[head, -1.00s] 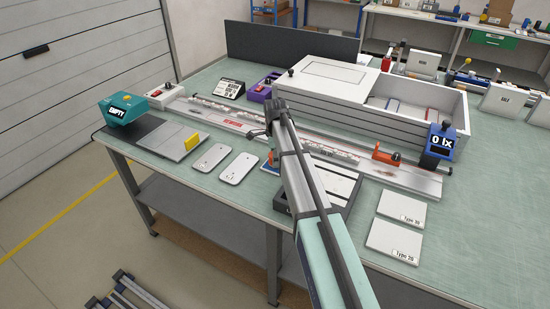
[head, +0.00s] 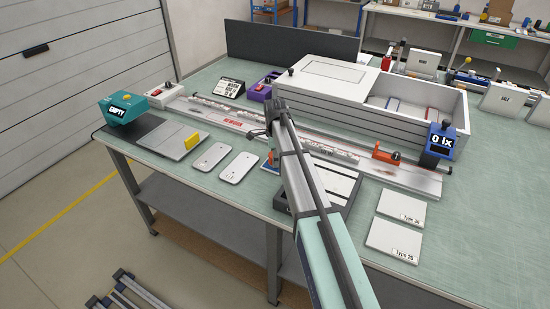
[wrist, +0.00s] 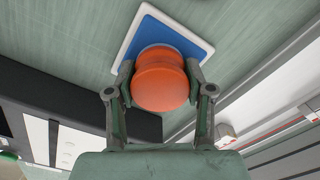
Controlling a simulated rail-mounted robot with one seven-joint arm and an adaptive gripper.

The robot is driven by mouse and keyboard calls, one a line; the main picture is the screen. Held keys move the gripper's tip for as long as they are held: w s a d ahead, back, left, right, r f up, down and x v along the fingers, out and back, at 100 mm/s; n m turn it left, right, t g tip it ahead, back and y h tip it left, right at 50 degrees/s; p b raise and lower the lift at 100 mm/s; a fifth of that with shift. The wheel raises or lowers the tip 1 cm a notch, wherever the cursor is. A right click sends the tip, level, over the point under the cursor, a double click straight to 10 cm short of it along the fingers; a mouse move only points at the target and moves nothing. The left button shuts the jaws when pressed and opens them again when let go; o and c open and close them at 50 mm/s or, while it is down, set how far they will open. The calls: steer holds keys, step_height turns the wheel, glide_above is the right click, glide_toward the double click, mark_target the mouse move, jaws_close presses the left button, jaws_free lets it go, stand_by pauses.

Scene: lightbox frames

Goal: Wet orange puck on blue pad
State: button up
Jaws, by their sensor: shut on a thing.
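In the wrist view my gripper (wrist: 160,86) is shut on the orange puck (wrist: 160,82), one finger on each side of it. The puck is round with a stepped, knob-like shape. Behind it is the blue pad (wrist: 183,38) in a white square tray (wrist: 129,48) on the green bench. The puck overlaps the pad's near part; I cannot tell whether they touch.
A long metal rail (head: 215,118) runs behind my gripper, with an orange-based holder (head: 385,155) on it. A white open box (head: 345,108) stands behind. Two pale slabs (head: 237,168) lie to the left, and white plates (head: 395,237) to the right. A slotted black-framed board lies under my arm.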

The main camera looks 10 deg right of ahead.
stand_by(0.6)
steer(key=shift+r+p, duration=2)
steer(key=shift+r, duration=1.45)
steer(key=shift+n, duration=1)
steer(key=shift+s+n, duration=0.25)
steer(key=shift+n, duration=0.45)
steer(key=s+n+b, duration=0.1)
steer(key=s+n, duration=0.4)
steer(key=s, duration=0.1)
steer(key=s+f+n, duration=0.1)
steer(key=s+n, duration=0.4)
steer(key=s, duration=0.2)
steer(key=s+n+b, duration=0.1)
steer(key=s+n, duration=0.4)
steer(key=s, duration=0.2)
steer(key=shift+s+f+n+b, duration=0.2)
steer(key=shift+f+n+b, duration=0.1)
steer(key=shift+n, duration=0.1)
steer(key=shift+s+f, duration=0.1)
steer(key=shift+s, duration=0.2)
